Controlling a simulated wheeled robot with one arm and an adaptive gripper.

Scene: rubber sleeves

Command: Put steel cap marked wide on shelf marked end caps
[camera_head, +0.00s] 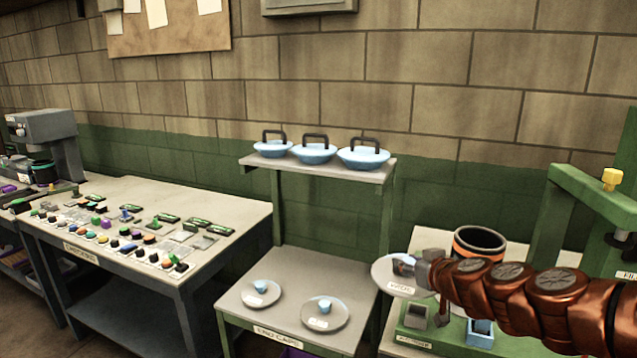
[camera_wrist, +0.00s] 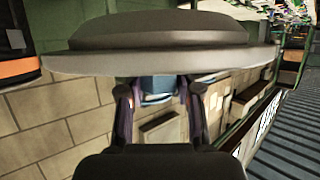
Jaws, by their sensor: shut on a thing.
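A grey steel cap (camera_head: 386,276), a round disc with a pale label that seems to read WIDE, is held up at the right of the head view. My gripper (camera_head: 412,267) is shut on its knob. In the wrist view the cap (camera_wrist: 160,58) spans the top, and my fingers (camera_wrist: 157,92) close around the bluish knob. The shelf marked END CAPS (camera_head: 312,263) is left of my gripper. Two similar grey caps with light-blue knobs, a left one (camera_head: 252,299) and a right one (camera_head: 335,321), lie on its front half.
An upper shelf (camera_head: 345,174) above holds several blue bowl-like pieces with black handles. Right of the shelf unit stand a black and orange cylinder (camera_head: 479,244) and a green press frame (camera_head: 560,215). A cluttered bench (camera_head: 105,190) is at left. The shelf's back is clear.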

